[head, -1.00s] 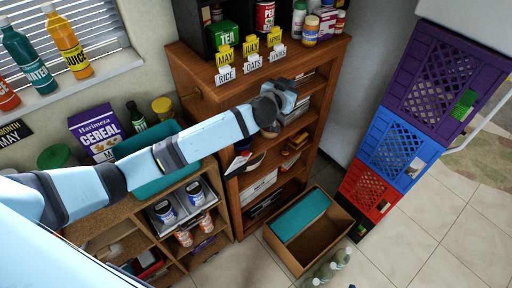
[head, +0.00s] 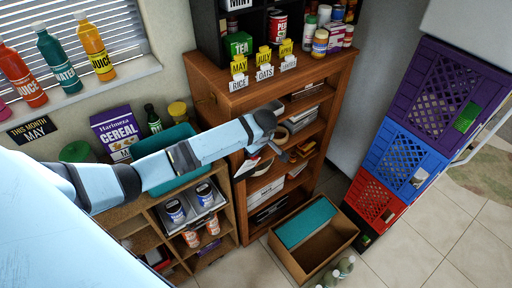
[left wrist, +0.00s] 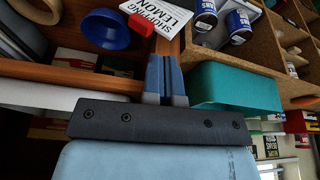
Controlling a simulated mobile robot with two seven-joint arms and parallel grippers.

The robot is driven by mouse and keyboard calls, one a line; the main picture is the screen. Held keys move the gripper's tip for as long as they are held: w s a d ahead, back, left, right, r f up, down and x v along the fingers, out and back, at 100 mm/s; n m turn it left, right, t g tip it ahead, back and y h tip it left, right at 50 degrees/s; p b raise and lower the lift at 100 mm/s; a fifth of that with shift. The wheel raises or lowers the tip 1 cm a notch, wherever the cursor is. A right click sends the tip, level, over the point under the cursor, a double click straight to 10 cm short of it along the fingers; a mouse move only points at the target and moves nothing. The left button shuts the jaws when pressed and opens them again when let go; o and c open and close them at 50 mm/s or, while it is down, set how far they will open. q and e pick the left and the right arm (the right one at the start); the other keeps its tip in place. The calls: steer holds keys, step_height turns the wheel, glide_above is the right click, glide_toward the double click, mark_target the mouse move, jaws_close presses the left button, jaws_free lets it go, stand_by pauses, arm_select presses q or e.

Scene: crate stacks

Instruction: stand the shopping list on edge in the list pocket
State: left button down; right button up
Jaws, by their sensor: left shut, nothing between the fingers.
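The shopping list (left wrist: 165,12) is a white card with black print, at the top of the left wrist view. A small red piece (left wrist: 141,25) shows at its lower left. In the head view the list (head: 247,165) looks small and white, at the left side of the brown bookcase, below my left arm. My left gripper (left wrist: 165,70) is shut and empty. Its fingertips point toward the list and appear apart from it, near a wooden upright. I cannot make out the list pocket with certainty. My right gripper is not in view.
The bookcase (head: 222,100) holds tape rolls and papers. A teal bin (head: 165,140) stands on the low shelf with cans. A cardboard box (head: 345,232) with a teal panel and several bottles stand on the floor. Stacked purple (head: 470,75), blue and red crates stand right.

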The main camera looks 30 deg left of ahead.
mark_target(248, 166)
arm_select(q)
steer(key=shift+x, duration=2.1)
steer(key=shift+f, duration=0.5)
